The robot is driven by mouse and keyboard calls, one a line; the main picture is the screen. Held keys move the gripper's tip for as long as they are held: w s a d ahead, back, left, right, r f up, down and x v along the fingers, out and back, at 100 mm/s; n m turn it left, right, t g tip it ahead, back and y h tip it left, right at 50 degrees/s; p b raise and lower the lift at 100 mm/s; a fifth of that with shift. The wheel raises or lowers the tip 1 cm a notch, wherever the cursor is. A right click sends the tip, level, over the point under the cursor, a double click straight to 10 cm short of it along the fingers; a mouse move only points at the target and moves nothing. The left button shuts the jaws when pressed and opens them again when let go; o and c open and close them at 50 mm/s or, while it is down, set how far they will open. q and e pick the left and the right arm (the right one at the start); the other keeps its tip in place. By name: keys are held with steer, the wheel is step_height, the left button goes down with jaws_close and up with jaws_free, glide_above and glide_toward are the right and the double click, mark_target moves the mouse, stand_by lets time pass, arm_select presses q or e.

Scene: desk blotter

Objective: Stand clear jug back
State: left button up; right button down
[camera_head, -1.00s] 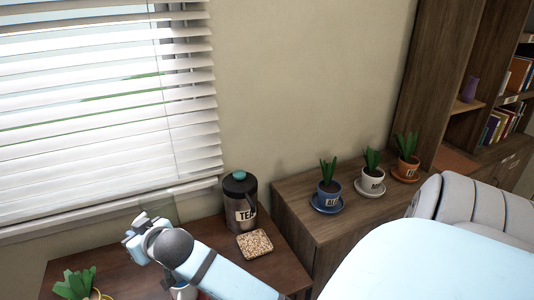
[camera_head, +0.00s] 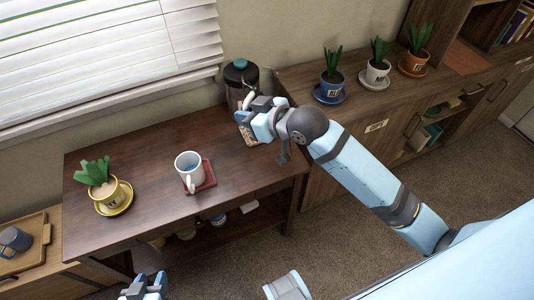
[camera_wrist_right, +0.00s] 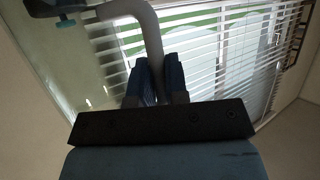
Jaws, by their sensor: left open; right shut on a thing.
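My right gripper (camera_head: 262,118) is at the back right of the dark wooden table, in front of a dark tea canister (camera_head: 240,74) with a teal knob. It is shut on a pale curved handle, which I take to be the clear jug's (camera_wrist_right: 150,35); the handle runs between the two dark fingers in the right wrist view. The jug's see-through body is hard to make out, and I cannot tell whether its base touches the table. My left gripper (camera_head: 143,288) is open and empty at the bottom edge, in front of the table.
A white mug (camera_head: 188,165) stands on a red coaster (camera_head: 208,174) mid-table. A yellow potted plant (camera_head: 105,188) is at the left. A small tray of grains (camera_head: 247,136) is partly hidden by my right gripper. Potted plants line the right cabinet. The table's back middle is clear.

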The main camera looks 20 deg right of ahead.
arm_select(q)
steer(key=b, duration=0.1)
steer(key=f+b, duration=0.1)
steer(key=b, duration=0.1)
steer(key=shift+w+d+f, duration=0.15)
steer(key=shift+f, duration=0.1)
arm_select(e)
step_height(320, 180, down, 20)
steer(key=s, duration=0.1)
steer(key=shift+a+g, duration=0.25)
steer(key=shift+g, duration=0.05)
steer(key=c, duration=1.1)
jaws_free()
steer(key=shift+f, duration=0.15)
arm_select(q)
steer(key=shift+d, duration=0.1)
